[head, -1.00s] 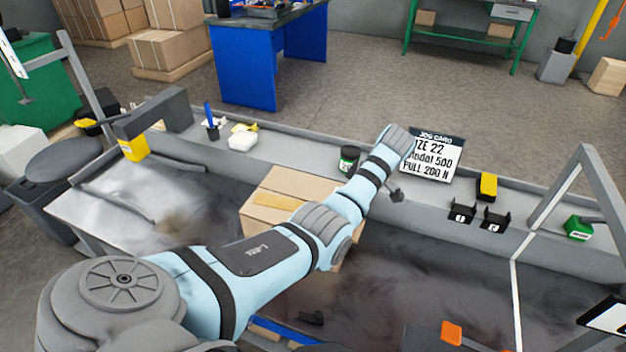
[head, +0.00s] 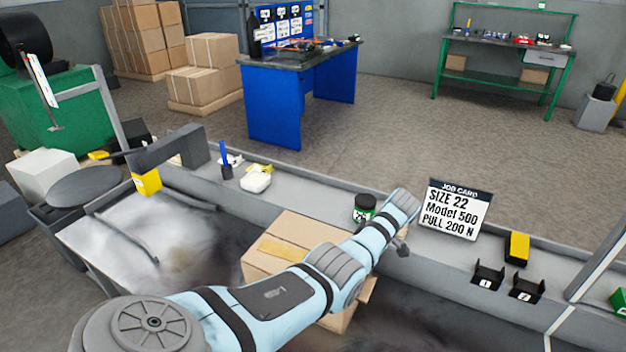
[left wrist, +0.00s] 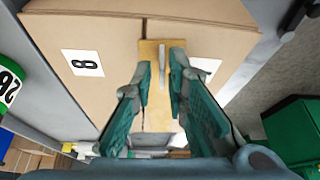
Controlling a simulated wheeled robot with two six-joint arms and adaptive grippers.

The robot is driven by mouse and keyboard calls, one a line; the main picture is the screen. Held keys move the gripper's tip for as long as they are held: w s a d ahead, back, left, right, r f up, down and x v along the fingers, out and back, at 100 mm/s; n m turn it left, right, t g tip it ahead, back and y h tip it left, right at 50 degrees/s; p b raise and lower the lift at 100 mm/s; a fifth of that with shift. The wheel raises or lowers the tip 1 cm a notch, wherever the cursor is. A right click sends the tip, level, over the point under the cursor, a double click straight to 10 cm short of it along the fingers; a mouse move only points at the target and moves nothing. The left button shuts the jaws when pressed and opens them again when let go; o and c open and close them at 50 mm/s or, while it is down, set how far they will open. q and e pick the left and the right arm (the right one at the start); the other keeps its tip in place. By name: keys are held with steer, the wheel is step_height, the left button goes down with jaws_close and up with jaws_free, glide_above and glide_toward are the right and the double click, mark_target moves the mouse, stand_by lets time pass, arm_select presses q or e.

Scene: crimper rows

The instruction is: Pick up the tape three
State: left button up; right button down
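A closed cardboard box (head: 283,237) with a tan tape strip (head: 283,250) along its top stands on the dark bench, partly behind my left arm in the head view. The left wrist view shows the box (left wrist: 110,35) close up, with the tape strip (left wrist: 155,110) and a white label (left wrist: 82,63) that seems to read 8. I see no item clearly marked tape three. My right gripper is not in view.
A green-labelled jar (head: 364,209) stands on the ledge near my left wrist. A job card (head: 453,210), a yellow block (head: 516,248) and two numbered black holders (head: 487,276) stand to the right. A yellow box (head: 147,182) and a white dish (head: 255,182) are at left.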

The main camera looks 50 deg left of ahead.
arm_select(q)
steer(key=shift+x, duration=0.85)
steer(key=shift+s+r, duration=0.1)
steer(key=shift+c, duration=0.6)
jaws_close()
